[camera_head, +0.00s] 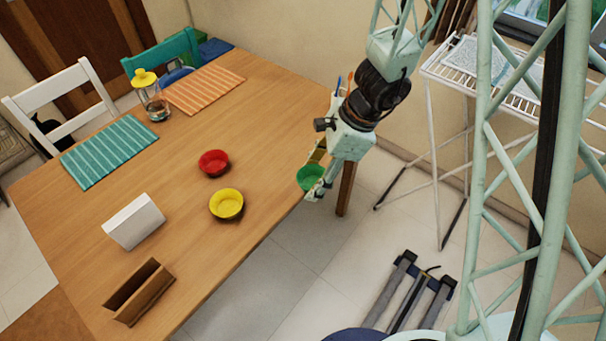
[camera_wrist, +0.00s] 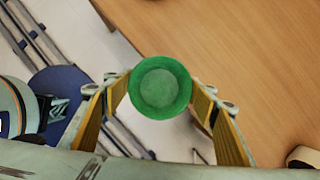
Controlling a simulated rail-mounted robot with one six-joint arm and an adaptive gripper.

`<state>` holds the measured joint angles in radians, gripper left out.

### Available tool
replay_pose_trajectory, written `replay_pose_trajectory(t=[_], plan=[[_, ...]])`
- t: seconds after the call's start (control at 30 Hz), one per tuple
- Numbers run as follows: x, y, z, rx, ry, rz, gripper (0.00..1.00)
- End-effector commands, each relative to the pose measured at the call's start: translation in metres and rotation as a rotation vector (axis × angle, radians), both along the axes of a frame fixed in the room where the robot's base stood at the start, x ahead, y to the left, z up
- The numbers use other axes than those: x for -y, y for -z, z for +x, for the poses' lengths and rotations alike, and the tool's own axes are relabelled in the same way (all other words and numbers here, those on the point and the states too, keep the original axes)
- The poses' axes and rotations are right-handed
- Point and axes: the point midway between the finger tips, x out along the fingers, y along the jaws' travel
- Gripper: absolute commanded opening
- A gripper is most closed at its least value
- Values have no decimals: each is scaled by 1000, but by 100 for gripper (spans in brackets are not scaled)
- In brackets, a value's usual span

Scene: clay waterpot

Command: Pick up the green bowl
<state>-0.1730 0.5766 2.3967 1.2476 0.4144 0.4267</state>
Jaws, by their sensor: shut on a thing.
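The green bowl (camera_head: 309,178) is at the table's right edge in the head view, in the grip of my gripper (camera_head: 316,178). In the wrist view the green bowl (camera_wrist: 160,88) sits between the two fingers of my gripper (camera_wrist: 160,95), which touch its sides. Its open top faces the wrist camera. In the wrist view, floor and part of the wooden table (camera_wrist: 260,60) show behind the bowl. I cannot tell its exact height relative to the table top.
A yellow bowl (camera_head: 227,204) and a red bowl (camera_head: 213,162) stand on the table. A white block-like holder (camera_head: 134,222) and a brown wooden holder (camera_head: 139,291) are at the near left. A glass jar with a yellow lid (camera_head: 152,97) and two striped mats lie farther back. A white rack (camera_head: 470,80) stands right.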

Motion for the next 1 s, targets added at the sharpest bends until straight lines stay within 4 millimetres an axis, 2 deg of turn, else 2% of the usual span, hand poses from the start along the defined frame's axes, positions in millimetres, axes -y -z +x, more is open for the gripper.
replay_pose_trajectory(t=[0.27,1.0], plan=[[9,-1,-4,-1,1,0,42],[9,-1,-4,0,1,0,42]])
